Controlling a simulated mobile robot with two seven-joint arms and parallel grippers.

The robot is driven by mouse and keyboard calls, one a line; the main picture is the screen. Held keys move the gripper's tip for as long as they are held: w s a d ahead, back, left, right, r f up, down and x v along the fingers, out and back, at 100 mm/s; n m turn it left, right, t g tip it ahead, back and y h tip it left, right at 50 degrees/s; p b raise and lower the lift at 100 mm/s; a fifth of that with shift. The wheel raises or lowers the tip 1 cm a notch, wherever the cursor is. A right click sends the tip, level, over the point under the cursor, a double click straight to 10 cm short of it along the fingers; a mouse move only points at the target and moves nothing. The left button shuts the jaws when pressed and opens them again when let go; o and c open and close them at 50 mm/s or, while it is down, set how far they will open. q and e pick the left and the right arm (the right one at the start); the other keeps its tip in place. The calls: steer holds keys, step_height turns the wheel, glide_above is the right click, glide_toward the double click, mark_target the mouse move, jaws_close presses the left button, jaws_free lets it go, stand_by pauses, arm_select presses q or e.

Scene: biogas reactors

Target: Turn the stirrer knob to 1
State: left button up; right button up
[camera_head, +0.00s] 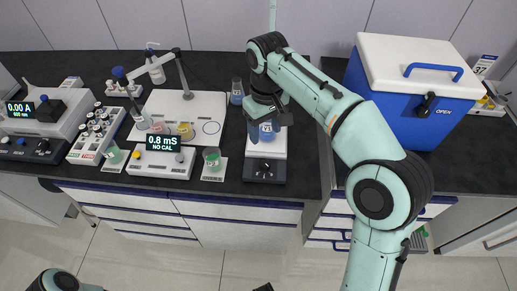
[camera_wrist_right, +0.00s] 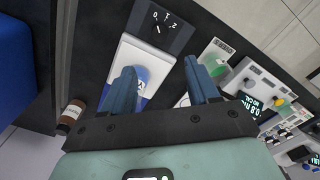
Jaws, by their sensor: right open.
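The stirrer has a white plate (camera_head: 252,147) and a dark front panel (camera_head: 265,177) with a small knob (camera_head: 264,167). In the right wrist view the panel shows marks 0, 1 and 2 beside the dark knob (camera_wrist_right: 157,30); its white pointer line is small, and I cannot tell its exact setting. A beaker of blue liquid (camera_head: 267,131) stands on the plate and partly shows between my fingers in the wrist view (camera_wrist_right: 143,75). My right gripper (camera_head: 267,122) is open above the stirrer, with fingertips (camera_wrist_right: 160,68) apart, short of the knob. My left gripper is not visible.
A conductivity meter (camera_head: 163,164) and a green beaker (camera_head: 212,158) stand left of the stirrer. A white-lidded blue cool box (camera_head: 410,90) stands at the right. A brown bottle (camera_wrist_right: 72,113) shows in the wrist view. The counter's front edge lies just before the stirrer.

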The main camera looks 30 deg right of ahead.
mark_target(265, 163)
steer(key=f+b, duration=0.1)
steer(key=f, duration=0.3)
steer(key=f+b, duration=0.1)
steer(key=f, duration=0.2)
steer(key=f+b, duration=0.1)
steer(key=f, duration=0.3)
steer(key=shift+s+f, duration=0.35)
steer(key=shift+f, duration=0.7)
steer(key=shift+c, duration=0.2)
steer(key=c, duration=1)
